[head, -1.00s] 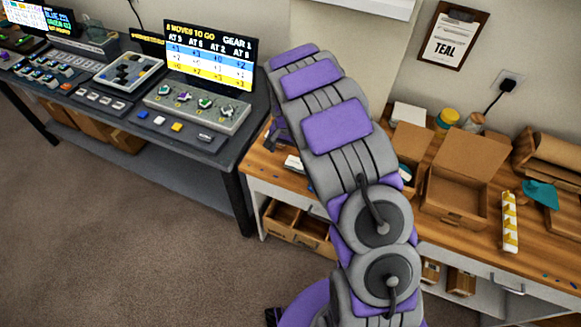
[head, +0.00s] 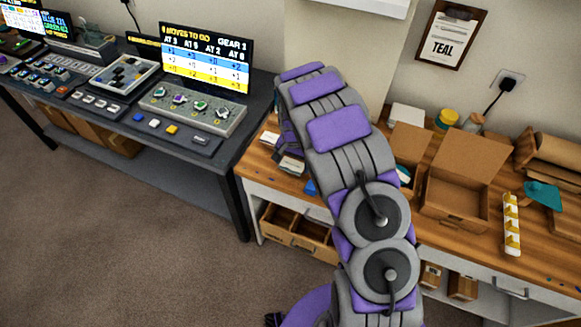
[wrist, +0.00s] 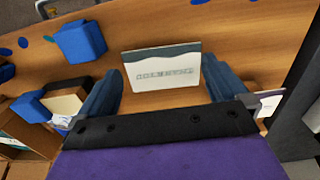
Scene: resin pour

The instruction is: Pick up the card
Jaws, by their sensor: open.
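A pale card (wrist: 163,72) with a dark wavy band along its top edge and a line of blurred print lies on the wooden bench in the wrist view. My gripper (wrist: 157,68) is open, with its dark blue fingers on either side of the card in the picture; whether they touch it I cannot tell. A second white card (wrist: 268,103) is partly hidden at the right by my gripper. In the head view, two small pale cards, one nearer (head: 291,165) and one farther (head: 269,140), lie left of my arm. My fingertips are hidden there.
Blue blocks (wrist: 80,41) (wrist: 30,107) lie left of the card in the wrist view. An open cardboard box (head: 455,200) and a white strip with yellow pieces (head: 511,225) occupy the bench's right side. A clipboard reading TEAL (head: 447,37) hangs above. A dark console table (head: 215,165) stands left.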

